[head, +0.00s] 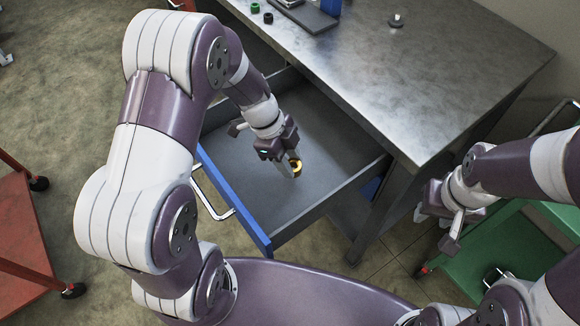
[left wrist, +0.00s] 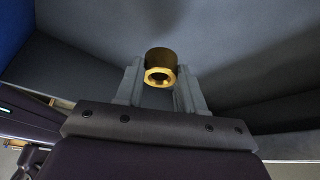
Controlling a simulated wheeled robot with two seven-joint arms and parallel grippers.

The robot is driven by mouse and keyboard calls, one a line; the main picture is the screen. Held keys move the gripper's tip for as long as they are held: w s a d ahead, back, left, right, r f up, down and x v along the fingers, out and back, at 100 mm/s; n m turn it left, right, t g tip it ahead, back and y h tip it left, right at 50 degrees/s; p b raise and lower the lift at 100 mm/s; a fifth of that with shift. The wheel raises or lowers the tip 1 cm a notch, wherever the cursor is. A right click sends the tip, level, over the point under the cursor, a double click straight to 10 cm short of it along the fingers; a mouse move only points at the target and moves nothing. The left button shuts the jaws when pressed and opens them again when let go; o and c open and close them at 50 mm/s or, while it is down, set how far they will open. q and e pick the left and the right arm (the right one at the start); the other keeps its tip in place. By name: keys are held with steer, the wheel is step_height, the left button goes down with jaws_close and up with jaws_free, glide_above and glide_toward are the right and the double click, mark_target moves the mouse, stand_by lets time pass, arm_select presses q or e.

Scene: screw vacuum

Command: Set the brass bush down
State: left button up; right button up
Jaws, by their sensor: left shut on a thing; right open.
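The brass bush (head: 295,164) is a short golden ring at the tips of my left gripper (head: 290,168). In the left wrist view the bush (left wrist: 160,66) sits between the two grey fingers of my left gripper (left wrist: 160,88), which is shut on it. Its open bore faces the camera. The gripper is over the inside of an open drawer (head: 325,125); whether the bush touches the drawer floor I cannot tell. My right gripper (head: 452,225) is open and empty, to the right of the drawer, over a green cart.
The drawer has a blue front (head: 235,205) and a handle, and looks otherwise empty. A metal workbench (head: 420,70) stands above it, with small green and black parts near its far edge. A green cart (head: 500,250) is at right and a red cart (head: 22,225) at left.

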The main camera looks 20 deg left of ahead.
arm_select(q)
step_height(320, 180, down, 3)
steer(key=shift+f, duration=0.1)
steer(key=shift+w+f, duration=0.1)
steer(key=shift+f, duration=0.15)
steer(key=shift+f+b, duration=0.1)
steer(key=shift+b, duration=0.25)
steer(key=o, duration=1.2)
